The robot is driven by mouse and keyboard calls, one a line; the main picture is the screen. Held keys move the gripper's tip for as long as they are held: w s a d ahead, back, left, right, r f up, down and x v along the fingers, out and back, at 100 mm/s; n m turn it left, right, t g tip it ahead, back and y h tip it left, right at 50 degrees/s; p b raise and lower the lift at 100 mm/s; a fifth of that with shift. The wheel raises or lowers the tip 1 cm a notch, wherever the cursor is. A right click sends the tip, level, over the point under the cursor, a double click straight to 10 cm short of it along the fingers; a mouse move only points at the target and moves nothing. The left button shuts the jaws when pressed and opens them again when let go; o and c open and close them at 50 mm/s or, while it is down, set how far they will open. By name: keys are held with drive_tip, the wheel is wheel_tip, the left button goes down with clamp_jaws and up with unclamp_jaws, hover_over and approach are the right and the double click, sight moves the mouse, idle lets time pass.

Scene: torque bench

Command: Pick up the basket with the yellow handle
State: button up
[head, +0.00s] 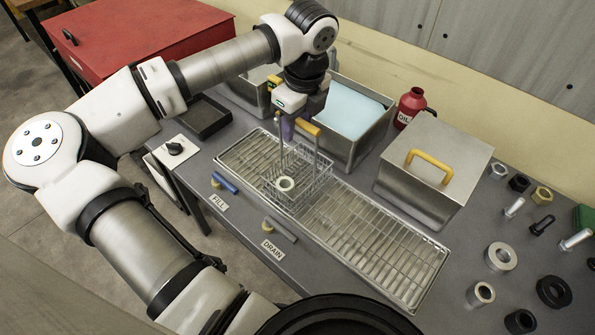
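The wire basket (297,187) stands on the metal drain grid, with a pale ring (286,184) inside it. Two thin uprights rise from it to a yellow handle (303,127) across the top. My gripper (289,128) points down from above, right at the handle. A finger covers part of the handle, and the handle's right end shows beside it. Whether the fingers are closed on the handle or only around it, I cannot tell.
A tank of light blue liquid (352,107) is behind the basket. A lidded steel box (437,165) with a yellow handle and a red oil can (410,104) stand right. The grid's right half (385,250) is empty. Loose nuts, bolts and rings lie far right.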

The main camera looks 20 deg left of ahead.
drive_tip(key=shift+c, duration=0.5)
clamp_jaws()
